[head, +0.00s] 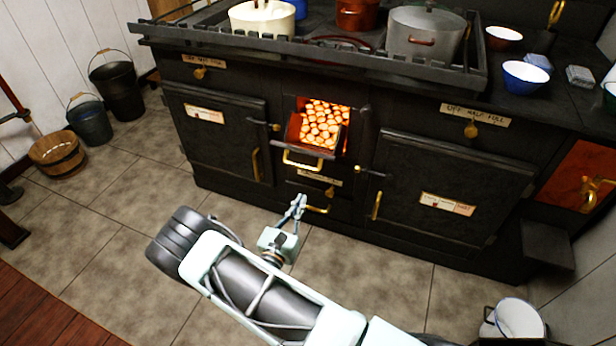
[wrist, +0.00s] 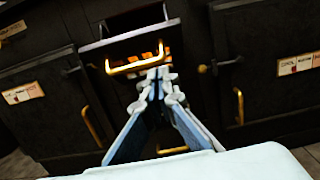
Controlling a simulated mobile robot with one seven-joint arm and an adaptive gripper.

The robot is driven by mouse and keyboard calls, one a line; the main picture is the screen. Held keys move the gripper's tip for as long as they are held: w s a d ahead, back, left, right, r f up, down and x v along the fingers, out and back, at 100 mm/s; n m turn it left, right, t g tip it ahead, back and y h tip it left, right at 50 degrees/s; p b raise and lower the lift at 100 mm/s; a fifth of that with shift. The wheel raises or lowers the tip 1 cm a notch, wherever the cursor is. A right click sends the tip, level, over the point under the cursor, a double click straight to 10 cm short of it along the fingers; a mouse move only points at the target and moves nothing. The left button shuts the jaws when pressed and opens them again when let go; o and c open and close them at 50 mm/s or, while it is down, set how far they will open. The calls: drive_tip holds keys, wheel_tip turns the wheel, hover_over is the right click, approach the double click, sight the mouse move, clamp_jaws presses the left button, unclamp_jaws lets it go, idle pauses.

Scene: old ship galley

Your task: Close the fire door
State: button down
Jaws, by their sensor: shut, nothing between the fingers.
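The fire door (head: 312,151) is at the middle of the black stove, hinged open and tilted outward below a firebox full of glowing coals (head: 322,122). A brass handle (head: 302,163) runs along its outer edge. In the wrist view the door (wrist: 128,46) and its handle (wrist: 135,63) are just beyond my fingers, up and to the left. My gripper (head: 299,203) is shut and empty, in front of the stove and below the door in the head view. In the wrist view its closed fingertips (wrist: 158,76) overlap the opening's lower part; whether they touch anything is unclear.
Closed oven doors with brass handles flank the firebox, left (head: 215,132) and right (head: 450,190). A small lower door (head: 318,178) lies below. Pots (head: 425,35) and bowls (head: 526,76) stand on top. Buckets (head: 118,92) stand at left.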

drive_tip(key=b, duration=0.2)
approach(315, 171)
drive_tip(key=w+d+r, duration=0.1)
drive_tip(key=w+d, duration=0.1)
drive_tip(key=w, duration=0.2)
drive_tip(key=w+r, duration=0.1)
drive_tip(key=w+d+r, duration=0.1)
drive_tip(key=shift+w+d+r, duration=0.15)
drive_tip(key=shift+w+r, duration=0.05)
drive_tip(key=shift+r, duration=0.2)
drive_tip(key=shift+w+d+r, duration=0.1)
drive_tip(key=shift+w+r, duration=0.25)
drive_tip(key=shift+r, duration=0.05)
